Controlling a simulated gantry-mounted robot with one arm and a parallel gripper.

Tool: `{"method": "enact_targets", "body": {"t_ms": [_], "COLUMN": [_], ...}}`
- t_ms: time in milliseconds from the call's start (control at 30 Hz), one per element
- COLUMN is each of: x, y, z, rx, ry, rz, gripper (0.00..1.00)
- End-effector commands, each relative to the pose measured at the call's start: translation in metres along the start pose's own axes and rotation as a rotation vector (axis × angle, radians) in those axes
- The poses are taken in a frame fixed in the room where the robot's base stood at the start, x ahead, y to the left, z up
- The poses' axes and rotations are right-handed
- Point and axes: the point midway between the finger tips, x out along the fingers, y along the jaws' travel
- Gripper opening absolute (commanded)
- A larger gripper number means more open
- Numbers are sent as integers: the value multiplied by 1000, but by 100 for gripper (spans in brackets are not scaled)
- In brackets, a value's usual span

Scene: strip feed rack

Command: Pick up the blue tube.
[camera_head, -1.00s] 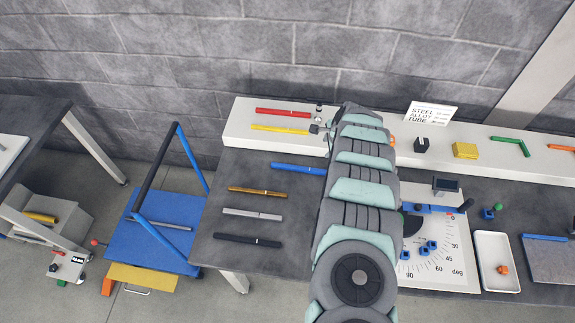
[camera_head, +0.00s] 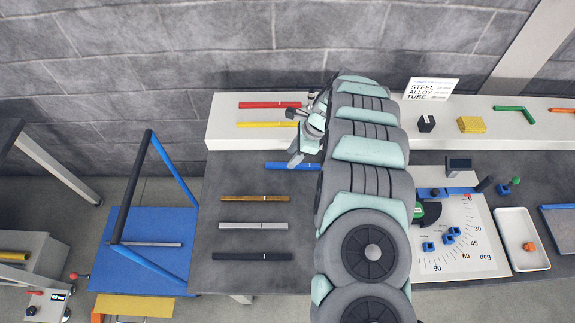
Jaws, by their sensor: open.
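The blue tube (camera_head: 285,166) lies flat on the dark table (camera_head: 225,177), just in front of the white shelf. Its right part is partly hidden by my gripper and arm. My gripper (camera_head: 294,162) hangs over the tube's right half, pointing down. Its jaws are open and nothing shows between them. Whether the fingers touch the tube cannot be told from this view.
Red (camera_head: 270,105) and yellow (camera_head: 267,125) tubes lie on the white shelf (camera_head: 222,131) behind. Brown (camera_head: 255,198), silver (camera_head: 254,226) and black (camera_head: 252,257) tubes lie in front. An angle board (camera_head: 460,258) and white tray (camera_head: 522,240) are at right.

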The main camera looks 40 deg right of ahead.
Motion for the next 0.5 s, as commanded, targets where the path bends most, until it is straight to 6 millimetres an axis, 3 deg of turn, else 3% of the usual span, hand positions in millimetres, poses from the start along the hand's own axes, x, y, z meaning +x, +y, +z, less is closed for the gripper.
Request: {"method": "enact_targets", "body": {"t_ms": [500], "x": [49], "y": [-4], "z": [-1], "rx": [-1], "ry": [0], "rz": [-3], "gripper": [42]}}
